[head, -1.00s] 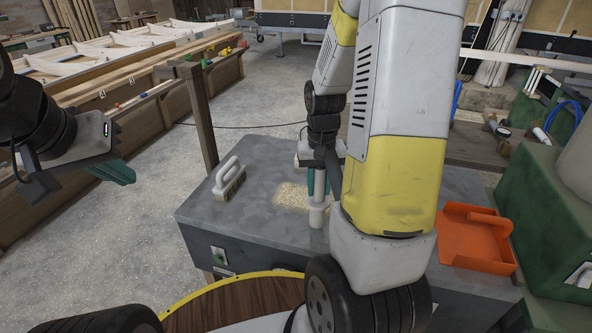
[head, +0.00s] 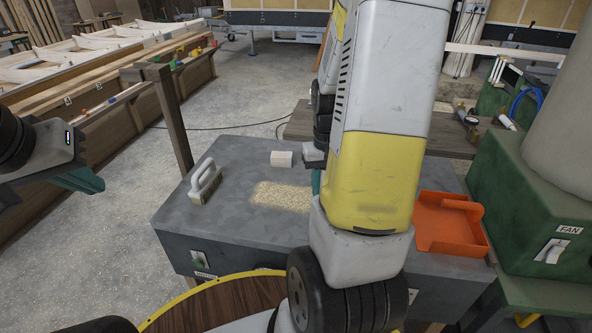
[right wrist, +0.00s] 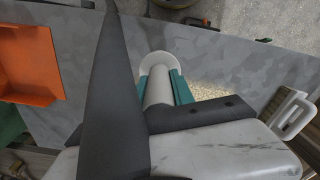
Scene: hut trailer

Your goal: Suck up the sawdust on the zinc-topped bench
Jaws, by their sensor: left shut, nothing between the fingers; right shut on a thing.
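The zinc-topped bench (head: 225,222) is grey, with a pale patch of sawdust (head: 283,196) on its middle. My right gripper is mostly hidden behind my own arm in the head view. In the right wrist view, my right gripper's teal fingers (right wrist: 164,92) are shut on a pale tube-like nozzle (right wrist: 157,64) over the bench. The sawdust (right wrist: 207,92) lies just right of the fingers there. Whether the nozzle touches the bench, I cannot tell. My left gripper (head: 82,180) is shut and empty, left of the bench.
A white-handled brush (head: 206,182) stands on the bench's left part. A pale block (head: 281,158) lies behind the sawdust. An orange dustpan (head: 440,228) is at the right end. A green unit (head: 530,210) labelled FAN stands beyond it. A wooden post (head: 172,125) rises behind the bench.

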